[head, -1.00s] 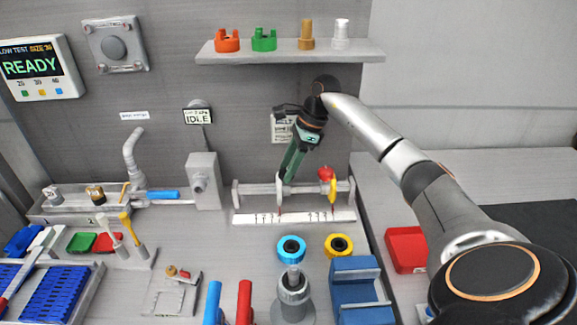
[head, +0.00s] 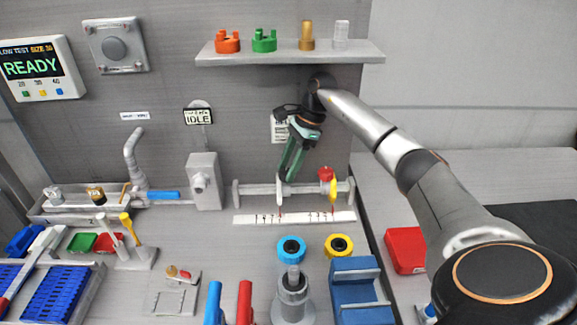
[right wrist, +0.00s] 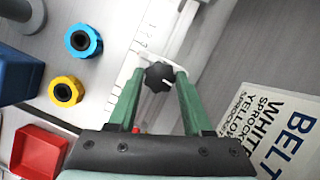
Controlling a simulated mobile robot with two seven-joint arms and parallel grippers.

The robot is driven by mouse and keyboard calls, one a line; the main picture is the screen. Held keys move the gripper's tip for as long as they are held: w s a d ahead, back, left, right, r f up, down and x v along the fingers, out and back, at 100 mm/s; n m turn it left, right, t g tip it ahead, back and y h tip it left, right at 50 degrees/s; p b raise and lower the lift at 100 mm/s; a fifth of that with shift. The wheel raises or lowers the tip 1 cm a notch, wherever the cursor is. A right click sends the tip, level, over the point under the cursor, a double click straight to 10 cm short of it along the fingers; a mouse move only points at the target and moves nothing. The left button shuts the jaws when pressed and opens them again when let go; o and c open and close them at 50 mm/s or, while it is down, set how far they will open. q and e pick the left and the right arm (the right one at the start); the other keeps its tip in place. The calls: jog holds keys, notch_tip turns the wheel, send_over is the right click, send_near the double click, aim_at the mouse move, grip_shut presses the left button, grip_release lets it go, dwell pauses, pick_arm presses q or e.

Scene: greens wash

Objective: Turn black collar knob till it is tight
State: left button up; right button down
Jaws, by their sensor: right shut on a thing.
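The black collar knob (right wrist: 159,76) is a small lobed knob with a pale mark, on the rail's white collar, in the right wrist view. My right gripper (right wrist: 160,75) has its green fingers on either side of the knob and is shut on it. My left gripper is not in view.
A yellow disc (head: 333,190) and a red knob (head: 326,174) sit on the rail just right of my gripper. A marked white strip (head: 300,217) lies in front. Blue (head: 291,249) and yellow (head: 339,246) rings stand nearer. A shelf (head: 290,52) hangs above.

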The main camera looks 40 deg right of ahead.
jog(key=shift+c, duration=1.6)
grip_release()
